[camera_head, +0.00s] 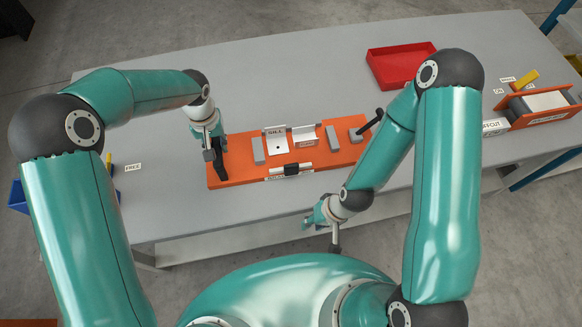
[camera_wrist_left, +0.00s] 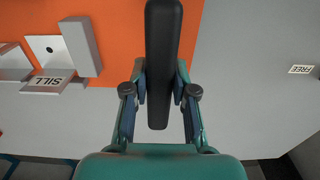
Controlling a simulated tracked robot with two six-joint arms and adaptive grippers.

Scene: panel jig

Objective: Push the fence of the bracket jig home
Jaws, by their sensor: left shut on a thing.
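The orange bracket jig (camera_head: 240,178) lies on the grey table. A plate marked SILL (camera_head: 274,142) stands on it beside an upright grey block (camera_head: 258,151); both also show in the left wrist view, the plate (camera_wrist_left: 48,86) and the block (camera_wrist_left: 82,48). I cannot tell for sure which part is the fence. My left gripper (camera_head: 212,152) is at the jig's left end, shut on a black bar (camera_wrist_left: 162,60), which runs between its fingers. My right gripper (camera_head: 320,213) hangs before the table's front edge, apart from the jig; its fingers are too small to judge.
A black lever (camera_head: 367,124) rises at the jig's right end, and a black handle (camera_head: 291,170) sits at its front edge. A red tray (camera_head: 385,68) is behind. An orange holder (camera_head: 535,105) stands far right. Table left of the jig is clear around the FREE label (camera_head: 132,167).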

